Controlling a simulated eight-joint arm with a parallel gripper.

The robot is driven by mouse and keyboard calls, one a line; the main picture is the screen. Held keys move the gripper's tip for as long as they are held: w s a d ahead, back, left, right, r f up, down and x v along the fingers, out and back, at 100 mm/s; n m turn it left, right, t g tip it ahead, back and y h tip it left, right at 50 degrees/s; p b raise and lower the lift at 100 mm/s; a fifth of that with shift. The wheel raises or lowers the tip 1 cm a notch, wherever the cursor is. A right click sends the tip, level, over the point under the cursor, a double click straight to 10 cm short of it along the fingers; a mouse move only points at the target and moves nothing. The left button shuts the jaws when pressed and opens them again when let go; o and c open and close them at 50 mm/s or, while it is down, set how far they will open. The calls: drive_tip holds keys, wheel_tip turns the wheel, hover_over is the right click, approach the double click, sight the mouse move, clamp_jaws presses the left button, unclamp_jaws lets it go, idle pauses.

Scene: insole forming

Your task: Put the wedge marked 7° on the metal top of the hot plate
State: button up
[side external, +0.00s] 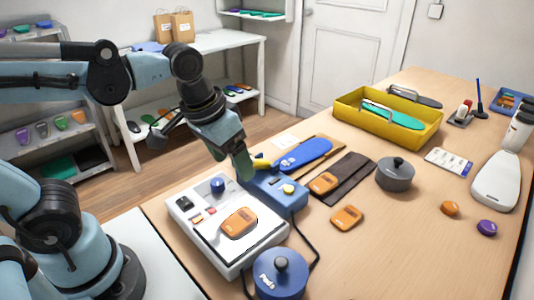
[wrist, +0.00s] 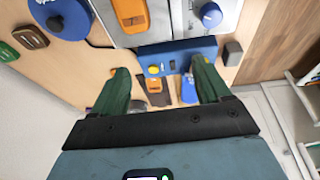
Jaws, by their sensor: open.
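The hot plate (side external: 187,222) is a white box at the front with a pale metal top; it also shows in the wrist view (wrist: 170,22). An orange wedge (side external: 238,223) lies on its top, also seen in the wrist view (wrist: 131,14). A second orange wedge (side external: 323,183) lies on a dark brown strip. A third orange wedge (side external: 347,217) lies on the bare table. I cannot read the degree marks on any of them. My gripper (side external: 238,160) is open and empty above the back of the blue box; its green fingers (wrist: 160,72) stand wide apart in the wrist view.
The blue box (side external: 270,196) with a yellow button stands behind the hot plate. A blue "Pads" tin (side external: 280,278) and black cable are in front. A blue insole (side external: 303,154), grey lidded pot (side external: 395,175) and yellow tray (side external: 420,137) stand farther back.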

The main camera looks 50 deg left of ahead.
drive_tip(key=a+t, duration=0.1)
drive_tip(key=a+f+t, duration=0.1)
drive_tip(key=a+t, duration=0.1)
drive_tip(key=a, duration=0.1)
drive_tip(key=shift+w+f+t, duration=0.25)
drive_tip(key=shift+f+t, duration=0.1)
drive_tip(key=shift+t, duration=0.05)
